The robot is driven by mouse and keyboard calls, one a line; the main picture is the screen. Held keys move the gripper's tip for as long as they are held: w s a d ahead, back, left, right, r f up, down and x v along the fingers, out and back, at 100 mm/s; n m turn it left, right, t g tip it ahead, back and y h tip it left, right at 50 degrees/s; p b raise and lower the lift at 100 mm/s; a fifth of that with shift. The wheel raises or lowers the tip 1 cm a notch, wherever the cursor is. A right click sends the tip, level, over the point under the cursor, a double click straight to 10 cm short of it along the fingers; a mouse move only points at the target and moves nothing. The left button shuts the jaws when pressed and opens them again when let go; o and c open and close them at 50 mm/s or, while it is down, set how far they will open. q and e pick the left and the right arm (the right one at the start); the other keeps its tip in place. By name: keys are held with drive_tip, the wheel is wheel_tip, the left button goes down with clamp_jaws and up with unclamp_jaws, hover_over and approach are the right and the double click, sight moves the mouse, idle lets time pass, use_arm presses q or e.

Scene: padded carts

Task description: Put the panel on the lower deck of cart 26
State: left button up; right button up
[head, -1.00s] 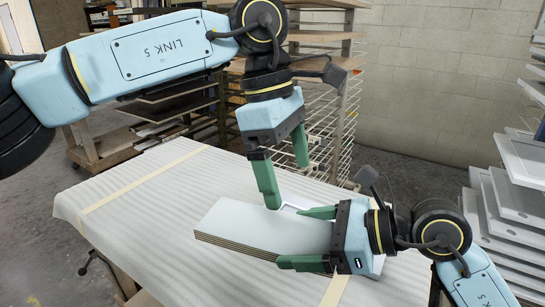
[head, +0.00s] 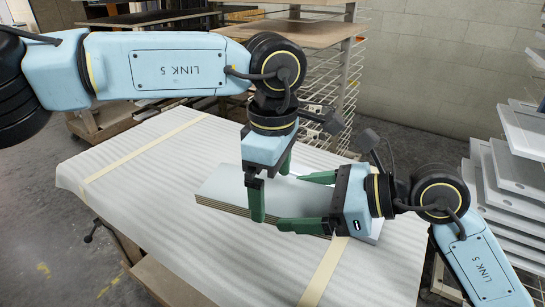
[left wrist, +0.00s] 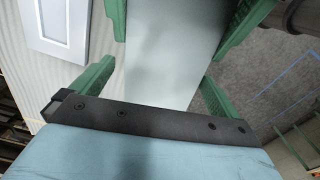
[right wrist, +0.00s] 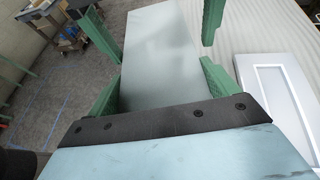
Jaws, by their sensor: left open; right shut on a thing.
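The panel (head: 218,186) is a flat, pale grey board with brown layered edges, lying on or just above the padded cart top (head: 150,215). My right gripper (head: 293,201) is shut on its right part, with one finger along each long side. My left gripper (head: 268,194) is open and straddles the panel, with one finger at its near edge and the other behind it. The panel runs between the fingers in the left wrist view (left wrist: 172,60) and the right wrist view (right wrist: 158,55). I cannot read any cart number.
A white framed door lies beside the panel in the left wrist view (left wrist: 62,25) and right wrist view (right wrist: 282,95). A rack of white doors (head: 490,200) stands at the right. A wire-shelf rack (head: 325,75) stands behind. The left part of the cart top is clear.

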use_arm(q)
drive_tip(key=shift+f, duration=0.6)
drive_tip(key=c, duration=0.9)
drive_tip(key=shift+w+r, duration=0.1)
drive_tip(key=shift+c, duration=0.6)
use_arm(e)
drive_tip(key=o, duration=1)
drive_tip(key=shift+s+a, duration=0.1)
